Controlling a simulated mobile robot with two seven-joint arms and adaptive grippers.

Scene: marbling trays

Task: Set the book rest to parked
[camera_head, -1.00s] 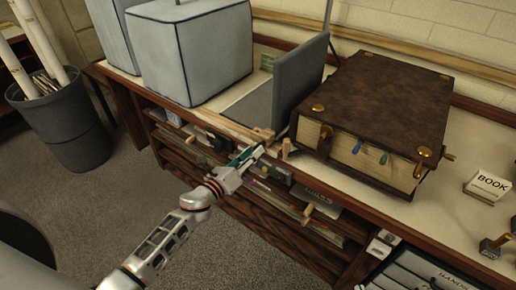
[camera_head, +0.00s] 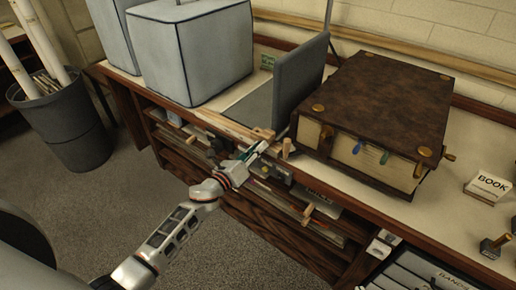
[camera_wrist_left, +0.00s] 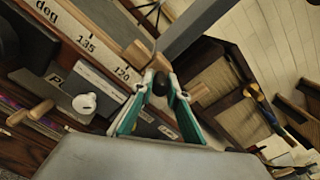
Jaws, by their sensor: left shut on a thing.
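The book rest shows in the head view as a grey upright panel (camera_head: 302,75) beside a flat grey panel (camera_head: 250,108), left of a large brown book. A wooden scale strip (camera_head: 232,126) runs along its front. In the left wrist view the strip (camera_wrist_left: 103,55) reads "deg", 135 and 120. My left gripper (camera_head: 258,150) is at the strip's right end. In the left wrist view its green-sided fingers (camera_wrist_left: 163,88) are shut on a small dark knob (camera_wrist_left: 162,82) close to the 120 mark, below the grey panel edge (camera_wrist_left: 185,30). My right gripper is not in view.
The thick book (camera_head: 385,105) with brass corners stands right of the rest. A grey covered box (camera_head: 195,55) stands behind left. Shelves with wooden pegs (camera_head: 308,213) lie below the counter edge. A "BOOK" sign block (camera_head: 487,187) is at the right.

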